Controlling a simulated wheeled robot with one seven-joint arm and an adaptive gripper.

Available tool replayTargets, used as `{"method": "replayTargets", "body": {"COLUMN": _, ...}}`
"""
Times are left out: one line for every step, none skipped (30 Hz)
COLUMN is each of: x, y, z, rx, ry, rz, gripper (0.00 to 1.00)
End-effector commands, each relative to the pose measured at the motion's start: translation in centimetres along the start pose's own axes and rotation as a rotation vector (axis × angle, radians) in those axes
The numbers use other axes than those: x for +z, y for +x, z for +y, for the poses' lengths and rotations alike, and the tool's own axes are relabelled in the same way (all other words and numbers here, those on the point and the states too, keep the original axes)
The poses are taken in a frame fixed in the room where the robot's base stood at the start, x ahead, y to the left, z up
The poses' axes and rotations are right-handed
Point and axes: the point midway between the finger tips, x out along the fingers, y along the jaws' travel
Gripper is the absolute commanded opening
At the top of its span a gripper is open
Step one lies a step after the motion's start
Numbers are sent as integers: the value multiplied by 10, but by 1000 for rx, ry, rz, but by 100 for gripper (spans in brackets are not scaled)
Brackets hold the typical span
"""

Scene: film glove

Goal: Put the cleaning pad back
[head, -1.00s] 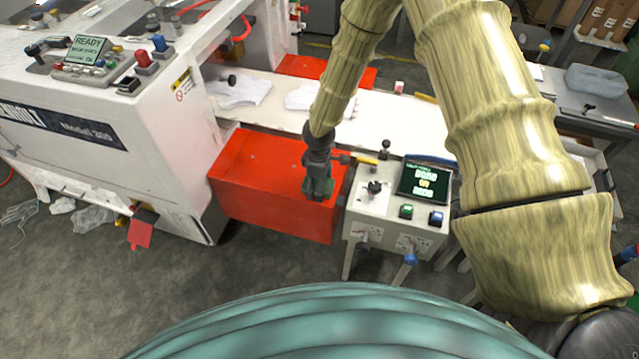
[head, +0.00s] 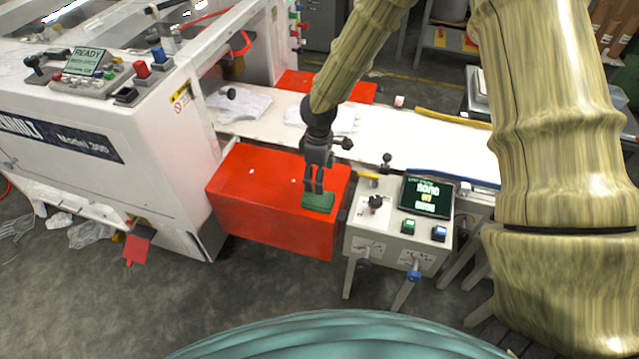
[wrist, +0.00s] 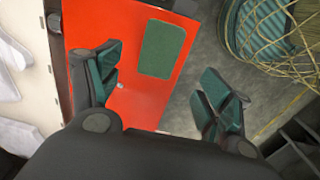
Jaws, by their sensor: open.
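The cleaning pad (head: 318,204), a flat green rectangle, lies on the right part of the top of the red box (head: 262,190), near its front edge. It also shows in the wrist view as a green pad (wrist: 162,49) with red around it. My gripper (head: 315,188) is just above and behind the pad in the head view, pointing down. In the wrist view my gripper (wrist: 166,76) is open, with its two fingers wide apart and nothing between them. The pad lies beyond the fingertips and looks apart from them.
The white machine (head: 110,130) stands left of the box. A white conveyor (head: 390,140) with pale gloves (head: 240,105) runs behind it. A control box with a screen (head: 426,196) stands close on the right. Open floor (head: 270,290) lies in front.

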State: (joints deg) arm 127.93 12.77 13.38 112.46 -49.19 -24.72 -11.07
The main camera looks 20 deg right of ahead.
Motion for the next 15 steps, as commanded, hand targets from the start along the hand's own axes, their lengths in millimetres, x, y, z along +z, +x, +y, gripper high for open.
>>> {"method": "replayTargets", "body": {"x": 0, "y": -4, "z": 0, "rx": 1, "ry": -1, "rz": 1, "gripper": 78}}
{"method": "replayTargets", "body": {"x": 0, "y": -6, "z": 0, "rx": 0, "ry": -1, "rz": 0, "gripper": 78}}
{"method": "replayTargets", "body": {"x": 0, "y": -7, "z": 0, "rx": 0, "ry": -1, "rz": 0, "gripper": 78}}
{"method": "replayTargets", "body": {"x": 0, "y": -9, "z": 0, "rx": 0, "ry": -1, "rz": -1, "gripper": 78}}
{"method": "replayTargets", "body": {"x": 0, "y": -10, "z": 0, "rx": 0, "ry": -1, "rz": -1, "gripper": 78}}
{"method": "replayTargets", "body": {"x": 0, "y": -11, "z": 0, "rx": 0, "ry": -1, "rz": 0, "gripper": 78}}
{"method": "replayTargets", "body": {"x": 0, "y": -12, "z": 0, "rx": 0, "ry": -1, "rz": 0, "gripper": 78}}
{"method": "replayTargets", "body": {"x": 0, "y": -12, "z": 0, "rx": 0, "ry": -1, "rz": 0, "gripper": 78}}
{"method": "replayTargets", "body": {"x": 0, "y": -12, "z": -1, "rx": 0, "ry": -1, "rz": 0, "gripper": 78}}
{"method": "replayTargets", "body": {"x": 0, "y": -12, "z": -1, "rx": -1, "ry": -1, "rz": 0, "gripper": 78}}
{"method": "replayTargets", "body": {"x": 0, "y": -11, "z": -2, "rx": -3, "ry": 1, "rz": 0, "gripper": 78}}
{"method": "replayTargets", "body": {"x": 1, "y": -7, "z": -5, "rx": -10, "ry": 7, "rz": 1, "gripper": 78}}
{"method": "replayTargets", "body": {"x": 2, "y": -3, "z": -9, "rx": -18, "ry": 14, "rz": 4, "gripper": 78}}
{"method": "replayTargets", "body": {"x": 4, "y": 4, "z": -15, "rx": -28, "ry": 24, "rz": 8, "gripper": 78}}
{"method": "replayTargets", "body": {"x": 6, "y": 14, "z": -26, "rx": -48, "ry": 46, "rz": 16, "gripper": 78}}
